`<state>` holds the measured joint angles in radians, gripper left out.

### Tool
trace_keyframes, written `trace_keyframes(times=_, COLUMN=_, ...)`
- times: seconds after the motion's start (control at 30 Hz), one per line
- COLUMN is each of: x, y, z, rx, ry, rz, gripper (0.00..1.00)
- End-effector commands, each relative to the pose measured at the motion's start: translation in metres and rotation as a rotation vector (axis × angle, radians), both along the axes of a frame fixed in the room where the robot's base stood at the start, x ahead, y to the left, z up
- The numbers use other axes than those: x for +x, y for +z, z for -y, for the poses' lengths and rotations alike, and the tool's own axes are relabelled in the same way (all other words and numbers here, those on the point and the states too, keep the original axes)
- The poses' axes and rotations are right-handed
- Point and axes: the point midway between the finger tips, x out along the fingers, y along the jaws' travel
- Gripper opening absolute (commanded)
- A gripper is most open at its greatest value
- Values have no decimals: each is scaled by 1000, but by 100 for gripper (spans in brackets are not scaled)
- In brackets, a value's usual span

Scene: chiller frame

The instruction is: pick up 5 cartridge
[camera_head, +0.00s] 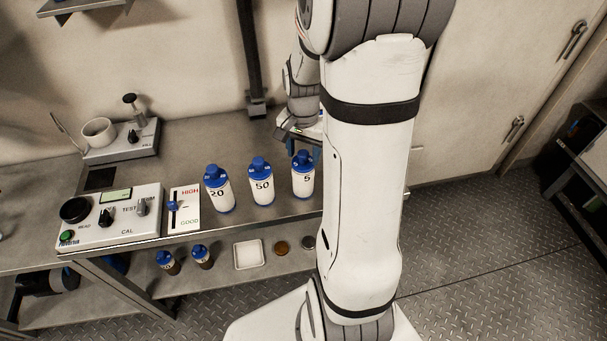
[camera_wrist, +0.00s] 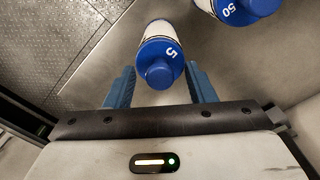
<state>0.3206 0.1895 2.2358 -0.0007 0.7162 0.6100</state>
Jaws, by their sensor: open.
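The 5 cartridge (camera_head: 303,178) is a white bottle with a blue cap. It stands upright on the metal bench, right of the 50 cartridge (camera_head: 261,183). In the wrist view the 5 cartridge (camera_wrist: 160,62) shows from above, its cap lying between and just ahead of the two blue fingers of my gripper (camera_wrist: 161,88). The fingers are apart and do not visibly grip it. The 50 cartridge (camera_wrist: 240,10) is at the top right there. In the head view, part of my gripper (camera_head: 300,130) shows behind the 5 cartridge, partly hidden by my arm.
The 20 cartridge (camera_head: 217,188) stands left of the 50. A HIGH/GOOD gauge (camera_head: 185,208) and a test box (camera_head: 110,216) are further left. The lower shelf holds two small bottles (camera_head: 184,259) and a white tray (camera_head: 248,253). A black post (camera_head: 251,55) rises behind the bench.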

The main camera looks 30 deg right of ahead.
Motion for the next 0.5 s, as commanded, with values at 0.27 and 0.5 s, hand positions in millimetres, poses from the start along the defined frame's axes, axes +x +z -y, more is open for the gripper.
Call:
trace_keyframes(times=0.27, x=0, y=-1, z=0, rx=0, ry=1, rz=0, gripper=46)
trace_keyframes(times=0.5, x=0, y=-1, z=-1, rx=0, ry=2, rz=0, gripper=27)
